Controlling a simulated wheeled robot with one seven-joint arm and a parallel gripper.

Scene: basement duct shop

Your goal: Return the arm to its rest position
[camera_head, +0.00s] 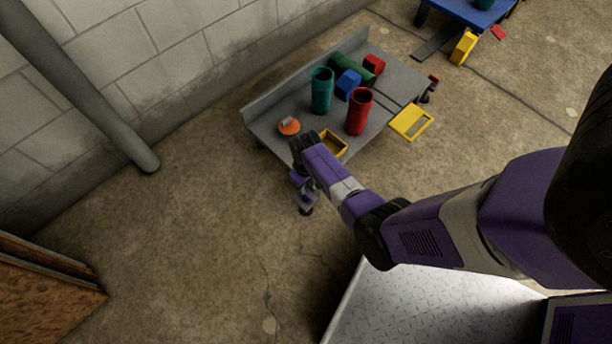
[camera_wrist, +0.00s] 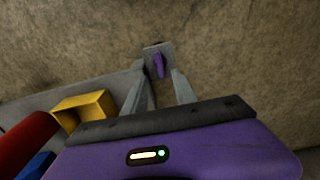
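My arm reaches from the lower right across the head view. My gripper (camera_head: 305,205) hangs down in front of the near left edge of the grey cart (camera_head: 285,112), apart from the things on it. In the wrist view, the two grey fingers of my gripper (camera_wrist: 158,72) lean towards each other over the concrete floor. A small grey and purple shape shows at their tips; I cannot tell whether it is part of the fingers or something between them. The exact finger gap is unclear.
The cart carries a teal cup (camera_head: 322,91), a red cup (camera_head: 359,112), a blue block (camera_head: 348,84), a green cylinder (camera_head: 351,69), an orange piece (camera_head: 289,127) and a yellow open box (camera_head: 333,144). A block wall (camera_head: 170,60) stands behind.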

